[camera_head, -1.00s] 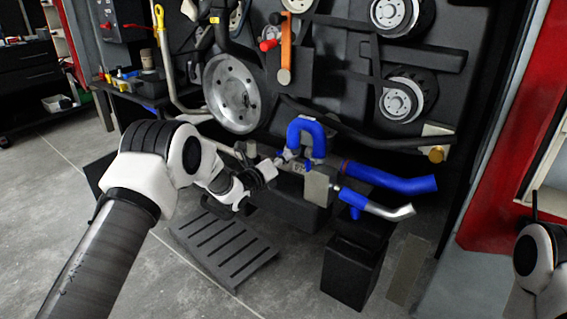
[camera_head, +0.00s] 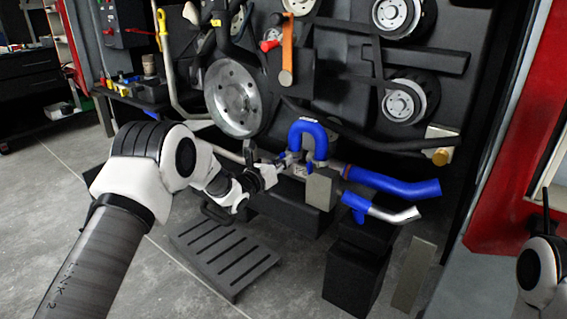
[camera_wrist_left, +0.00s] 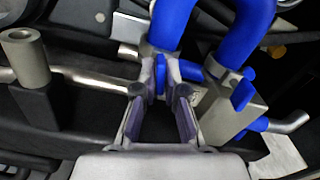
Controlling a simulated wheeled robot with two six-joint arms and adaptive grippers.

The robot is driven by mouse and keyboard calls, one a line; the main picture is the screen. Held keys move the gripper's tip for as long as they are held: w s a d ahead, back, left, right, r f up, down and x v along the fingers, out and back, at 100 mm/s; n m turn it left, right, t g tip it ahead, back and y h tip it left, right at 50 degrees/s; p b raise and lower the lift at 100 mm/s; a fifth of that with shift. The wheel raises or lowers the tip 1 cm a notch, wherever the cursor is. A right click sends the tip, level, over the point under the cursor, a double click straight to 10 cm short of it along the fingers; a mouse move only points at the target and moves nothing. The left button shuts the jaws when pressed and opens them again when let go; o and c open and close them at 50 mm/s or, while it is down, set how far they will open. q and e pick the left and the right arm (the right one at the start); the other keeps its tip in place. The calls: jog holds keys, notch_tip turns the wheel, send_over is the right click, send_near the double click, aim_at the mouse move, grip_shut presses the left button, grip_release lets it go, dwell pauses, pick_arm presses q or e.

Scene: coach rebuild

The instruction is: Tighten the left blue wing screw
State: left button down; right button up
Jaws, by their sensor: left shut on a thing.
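The left blue wing screw (camera_wrist_left: 160,80) shows between the fingers of my left gripper (camera_wrist_left: 162,72) in the left wrist view. The gripper is shut on it, and the fingers hide part of it. The screw sits by the lower left end of the bent blue hose (camera_wrist_left: 172,22). In the head view my left gripper (camera_head: 280,162) reaches that same hose end, and the screw is too small to make out there. A second blue wing screw (camera_wrist_left: 242,95) stands to the right on a grey metal block (camera_wrist_left: 225,110). My right gripper is out of view.
A straight blue hose (camera_head: 395,186) and a blue and silver pipe (camera_head: 385,212) stick out to the right. A large silver disc (camera_head: 233,97) hangs above my left wrist. A dark slatted step (camera_head: 225,255) lies on the floor below, and a black box (camera_head: 352,280) stands right of it.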

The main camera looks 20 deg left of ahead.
pick_arm(q)
jog(key=shift+f, duration=0.1)
jog(key=c, duration=1.3)
grip_release()
jog(key=v, duration=1.2)
